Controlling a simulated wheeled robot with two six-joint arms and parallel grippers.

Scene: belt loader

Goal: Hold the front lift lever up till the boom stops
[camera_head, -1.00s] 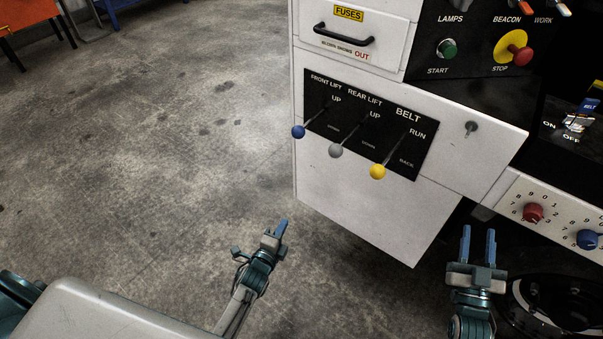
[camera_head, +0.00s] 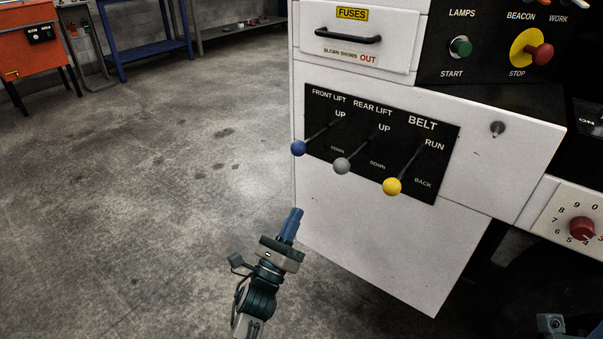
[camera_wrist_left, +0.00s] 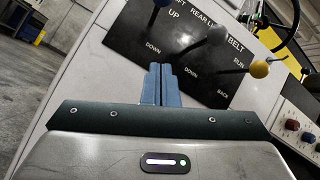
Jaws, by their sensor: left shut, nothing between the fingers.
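The front lift lever has a blue ball knob (camera_head: 299,148) at the left of the black lever panel (camera_head: 334,102) on the white cabinet. The boom is not in view. In the head view only a small part that may be my right gripper shows at the lower right edge.
The rear lift lever's grey knob (camera_head: 342,166) and the belt lever's yellow knob (camera_head: 392,186) stand close to the right. A red stop button (camera_head: 541,54) and green start button (camera_head: 461,47) are above.

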